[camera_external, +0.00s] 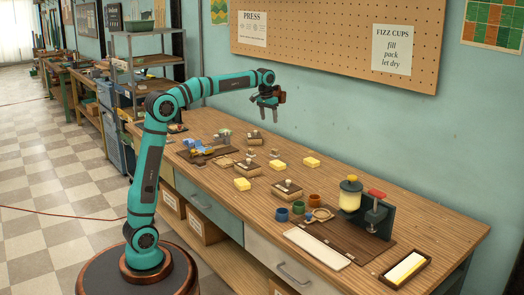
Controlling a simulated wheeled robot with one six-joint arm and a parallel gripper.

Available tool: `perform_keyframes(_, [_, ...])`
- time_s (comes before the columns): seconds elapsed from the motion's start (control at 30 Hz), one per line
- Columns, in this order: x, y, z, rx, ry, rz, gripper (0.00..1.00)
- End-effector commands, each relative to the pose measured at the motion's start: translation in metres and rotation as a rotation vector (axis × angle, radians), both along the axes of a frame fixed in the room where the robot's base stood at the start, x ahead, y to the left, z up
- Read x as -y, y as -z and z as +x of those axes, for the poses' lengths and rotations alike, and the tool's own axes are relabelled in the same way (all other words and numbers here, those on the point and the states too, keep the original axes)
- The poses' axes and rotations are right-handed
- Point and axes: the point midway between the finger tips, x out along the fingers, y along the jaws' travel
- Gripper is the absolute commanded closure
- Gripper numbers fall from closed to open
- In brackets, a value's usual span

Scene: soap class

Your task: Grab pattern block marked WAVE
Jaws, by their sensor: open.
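My gripper (269,117) hangs above the back part of the wooden bench (440,227), fingers pointing down, open and empty. Several small brown blocks with pale knobs on top stand on the bench below it. One block (287,190) is nearest the camera, beside the cups. Another block (248,167) stands farther back, and a third block (255,140) is close to the wall side. The markings on the blocks are too small to read, so I cannot tell which one says WAVE. The gripper is well clear of all of them.
Yellow soap bars (242,184) lie among the blocks. Blue pieces (202,147) sit on a dark mat at the left. Small cups (297,207), a yellow jar (350,196) and a red-handled press (376,211) stand at the right. A pegboard (330,45) hangs on the wall behind.

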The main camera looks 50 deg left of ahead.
Motion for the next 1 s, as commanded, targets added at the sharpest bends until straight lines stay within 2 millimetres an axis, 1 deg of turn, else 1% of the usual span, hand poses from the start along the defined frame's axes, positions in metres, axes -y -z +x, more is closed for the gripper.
perform_keyframes(0.03, [0.0, 0.008, 0.01, -0.031, -0.003, 0.0, 0.33])
perform_keyframes(0.1, [0.0, 0.015, 0.019, -0.068, -0.007, -0.001, 0.33])
perform_keyframes(0.2, [0.0, 0.022, 0.028, -0.107, -0.012, -0.001, 0.33])
perform_keyframes(0.3, [0.0, 0.027, 0.033, -0.13, -0.014, -0.001, 0.33])
perform_keyframes(0.47, [0.0, 0.038, 0.034, -0.141, -0.016, -0.001, 0.33])
perform_keyframes(1.0, [0.0, 0.13, 0.034, -0.141, -0.015, -0.001, 0.33])
